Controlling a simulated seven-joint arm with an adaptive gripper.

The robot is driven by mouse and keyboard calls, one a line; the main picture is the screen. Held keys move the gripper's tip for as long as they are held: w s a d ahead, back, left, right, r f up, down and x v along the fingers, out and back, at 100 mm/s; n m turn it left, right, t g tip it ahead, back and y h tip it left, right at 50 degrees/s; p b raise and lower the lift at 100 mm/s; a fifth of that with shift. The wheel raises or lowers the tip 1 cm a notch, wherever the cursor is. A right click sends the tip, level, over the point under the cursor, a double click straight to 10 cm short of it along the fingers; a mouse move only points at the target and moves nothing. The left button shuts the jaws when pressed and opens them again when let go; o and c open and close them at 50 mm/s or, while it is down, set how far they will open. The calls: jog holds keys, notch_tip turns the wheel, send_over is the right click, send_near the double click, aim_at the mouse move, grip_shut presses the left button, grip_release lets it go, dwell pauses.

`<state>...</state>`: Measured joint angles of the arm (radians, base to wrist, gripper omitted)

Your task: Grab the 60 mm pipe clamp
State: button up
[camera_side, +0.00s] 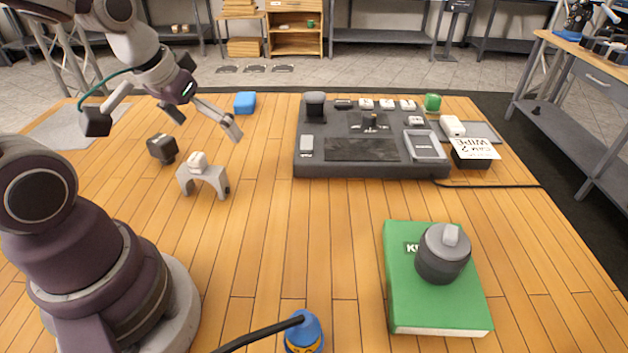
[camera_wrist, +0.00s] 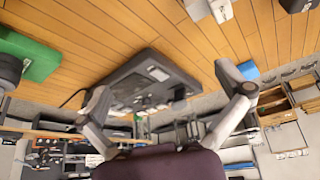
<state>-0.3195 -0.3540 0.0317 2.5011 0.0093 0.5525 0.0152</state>
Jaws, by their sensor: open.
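A light grey arch-shaped piece (camera_side: 203,180), which looks like the pipe clamp, stands on its two feet on the wooden table, with a pale knob on top. In the wrist view, a pale grey part at the top edge (camera_wrist: 212,8) appears to be the same piece, cut off by the frame. My gripper (camera_side: 203,121) is open above and behind the arch, apart from it. In the wrist view, the fingers of my gripper (camera_wrist: 170,93) are spread wide with nothing between their tips.
A dark block (camera_side: 162,149) stands just left of the arch. A blue block (camera_side: 245,102) lies behind. A dark console (camera_side: 310,170) fills the back middle. A green book (camera_side: 415,300) with a dark jar (camera_side: 441,258) is front right. A blue-yellow item (camera_side: 304,332) is at front.

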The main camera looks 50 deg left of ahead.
aim_at(193, 161)
jog(key=a+f+n, duration=0.1)
jog(key=a+f, duration=0.1)
jog(key=s+a+f+n, duration=0.1)
jog(key=a+f, duration=0.1)
jog(key=a, duration=0.1)
jog(key=a+f+n+g+y, duration=0.1)
jog(key=a+f, duration=0.1)
jog(key=shift+s+a+n, duration=0.15)
jog(key=shift+s+n, duration=0.15)
jog(key=shift+s, duration=0.1)
jog(key=x, duration=0.4)
jog(key=shift+a+f, duration=0.2)
jog(key=shift+f, duration=0.05)
jog(key=x, duration=0.6)
jog(key=shift+s, duration=0.15)
